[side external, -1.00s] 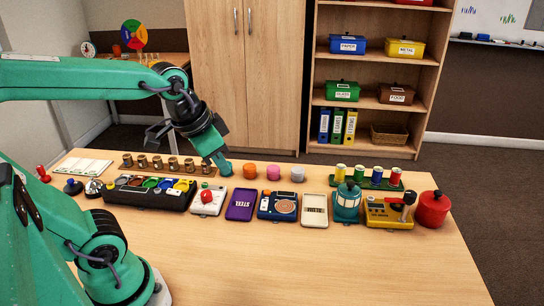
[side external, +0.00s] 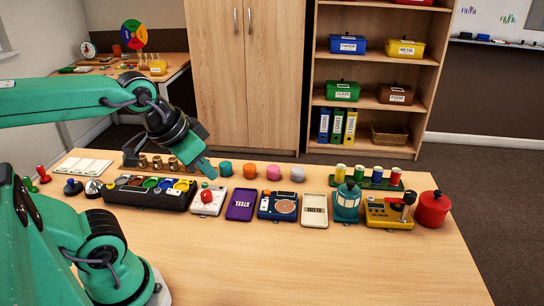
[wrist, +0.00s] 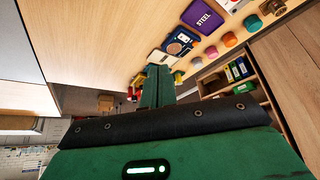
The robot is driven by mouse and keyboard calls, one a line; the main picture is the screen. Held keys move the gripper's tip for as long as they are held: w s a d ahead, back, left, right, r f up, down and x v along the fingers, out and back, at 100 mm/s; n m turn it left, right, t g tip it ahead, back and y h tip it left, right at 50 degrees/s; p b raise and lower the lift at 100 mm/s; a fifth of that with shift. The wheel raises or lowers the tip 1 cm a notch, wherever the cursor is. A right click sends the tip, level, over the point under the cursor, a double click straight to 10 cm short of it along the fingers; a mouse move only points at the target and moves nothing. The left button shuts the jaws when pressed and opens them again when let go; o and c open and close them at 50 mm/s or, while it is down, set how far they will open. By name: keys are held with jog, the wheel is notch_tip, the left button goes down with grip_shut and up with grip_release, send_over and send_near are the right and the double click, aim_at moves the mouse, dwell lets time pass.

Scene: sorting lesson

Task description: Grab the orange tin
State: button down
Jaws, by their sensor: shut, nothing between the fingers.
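The orange tin (side external: 249,171) is a small round tin standing on the table in a row, between a teal tin (side external: 225,168) and a pink tin (side external: 273,172). In the wrist view the orange tin (wrist: 229,40) is at the upper right, off to the side of the fingers. My gripper (side external: 208,172) is shut and empty. In the side view its tip shows left of the teal tin, with that tin between it and the orange one. Its exact height above the table is hard to tell.
Brass weights (side external: 158,163) stand behind my gripper, partly hidden. In front lie a black tray of colours (side external: 150,194), a red-button box (side external: 208,201) and a purple STEEL case (side external: 241,204). The table's near part is clear.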

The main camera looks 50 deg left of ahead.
jog(key=c, duration=0.8)
grip_release()
jog(key=shift+o, duration=0.2)
jog(key=shift+w, duration=0.1)
